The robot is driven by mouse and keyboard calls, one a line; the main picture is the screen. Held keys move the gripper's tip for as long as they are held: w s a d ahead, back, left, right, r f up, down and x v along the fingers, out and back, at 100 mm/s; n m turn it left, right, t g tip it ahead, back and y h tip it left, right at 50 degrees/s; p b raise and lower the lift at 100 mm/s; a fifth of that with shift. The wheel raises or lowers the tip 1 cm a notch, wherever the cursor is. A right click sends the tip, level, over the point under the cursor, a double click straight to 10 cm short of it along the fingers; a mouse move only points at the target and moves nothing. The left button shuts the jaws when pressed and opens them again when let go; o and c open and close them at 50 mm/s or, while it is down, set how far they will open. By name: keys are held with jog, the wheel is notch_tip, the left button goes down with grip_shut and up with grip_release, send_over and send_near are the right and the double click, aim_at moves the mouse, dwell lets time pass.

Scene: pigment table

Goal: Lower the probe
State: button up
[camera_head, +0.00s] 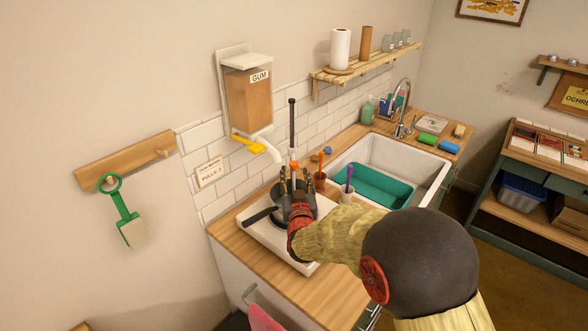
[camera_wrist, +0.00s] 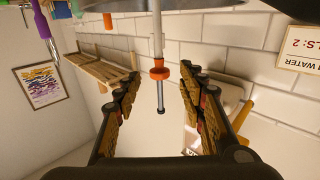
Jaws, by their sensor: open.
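The probe (camera_wrist: 158,40) is a thin grey rod with an orange collar; it also shows in the head view by its orange collar (camera_head: 294,165). A dark upright shaft (camera_head: 291,122) stands in line above the collar. My gripper (camera_wrist: 160,84) is open, one finger on each side of the probe in the wrist view, with visible gaps to both. In the head view my gripper (camera_head: 292,184) is over the dark pan (camera_head: 262,216) on the white hob (camera_head: 258,233). The probe's lower end is hidden in the head view.
The gum dispenser (camera_head: 250,95) with its yellow lever (camera_head: 248,144) and white spout (camera_head: 268,150) is close behind. The counter's front left (camera_head: 310,288) is bare.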

jog(key=s, duration=0.6)
jog(key=shift+s+d, duration=0.25)
jog(key=shift+d, duration=0.15)
jog(key=s+d+r+g, duration=0.65)
jog(key=s+d, duration=0.45)
jog(key=s, duration=0.2)
jog(key=s+d+g+h, duration=0.1)
jog(key=s+d, duration=0.4)
jog(key=s, duration=0.7)
jog(key=s+d+f+m+g+h, duration=0.1)
jog(key=s+d+g, duration=0.3)
jog(key=s, duration=0.9)
jog(key=shift+s+d+f+g, duration=0.2)
jog(key=shift+d+g, duration=0.15)
jog(key=shift+d, duration=0.2)
jog(key=shift+w, duration=0.1)
